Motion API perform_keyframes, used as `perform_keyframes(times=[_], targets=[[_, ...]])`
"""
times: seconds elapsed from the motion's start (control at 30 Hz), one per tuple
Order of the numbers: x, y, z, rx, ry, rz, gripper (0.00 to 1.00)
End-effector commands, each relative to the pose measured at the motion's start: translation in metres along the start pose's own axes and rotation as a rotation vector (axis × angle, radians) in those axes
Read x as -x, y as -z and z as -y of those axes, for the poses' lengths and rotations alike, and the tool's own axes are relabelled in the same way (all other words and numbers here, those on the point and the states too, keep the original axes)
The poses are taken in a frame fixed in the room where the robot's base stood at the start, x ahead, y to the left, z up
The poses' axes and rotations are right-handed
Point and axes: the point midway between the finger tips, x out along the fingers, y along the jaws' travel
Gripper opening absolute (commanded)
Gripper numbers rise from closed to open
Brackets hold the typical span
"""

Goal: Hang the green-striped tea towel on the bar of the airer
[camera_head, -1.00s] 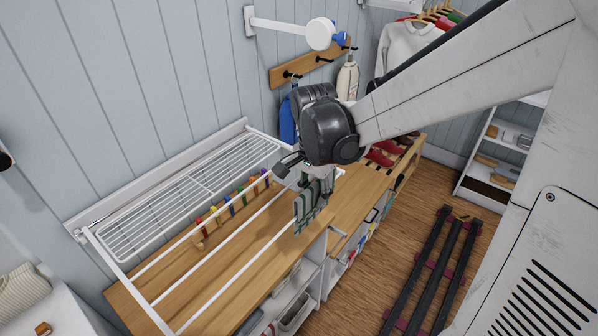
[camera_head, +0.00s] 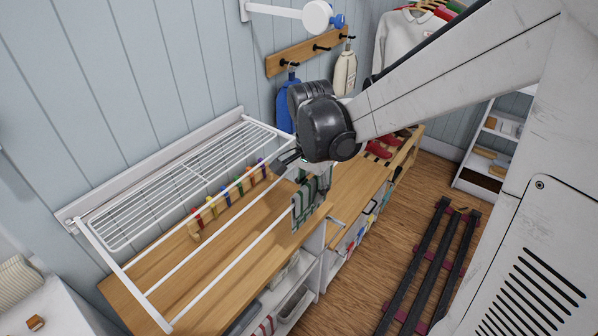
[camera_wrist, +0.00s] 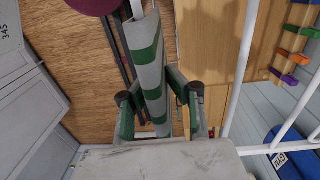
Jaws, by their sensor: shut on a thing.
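The green-and-white striped tea towel (camera_head: 306,203) hangs down from my gripper at the right end of the airer's front bar. In the wrist view the towel (camera_wrist: 155,65) runs between the two dark fingertips of my gripper (camera_wrist: 158,97), which is shut on it. The white airer (camera_head: 122,268) folds out from the wall over a wooden counter, with long parallel bars. One white bar (camera_wrist: 241,68) passes beside the towel in the wrist view. I cannot tell whether the towel touches a bar. My wrist hides the airer's far right corner.
The wooden counter (camera_head: 222,258) lies below, with a row of coloured pegs (camera_head: 228,200) on it near the wall. A hook rail (camera_head: 305,52) holds a blue bag (camera_head: 287,103). A dark slatted rack (camera_head: 425,265) stands on the floor at right.

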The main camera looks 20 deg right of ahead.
Motion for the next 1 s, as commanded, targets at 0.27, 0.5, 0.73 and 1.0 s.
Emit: perform_keyframes(times=[0.27, 0.5, 0.73, 1.0], targets=[[0.000, 0.000, 0.000, 0.000, 0.000, 0.000, 0.31], [0.000, 0.000, 0.000, 0.000, 0.000, 0.000, 0.35], [0.012, 0.000, 0.000, 0.000, 0.000, 0.000, 0.35], [0.056, 0.000, 0.000, 0.000, 0.000, 0.000, 0.35]])
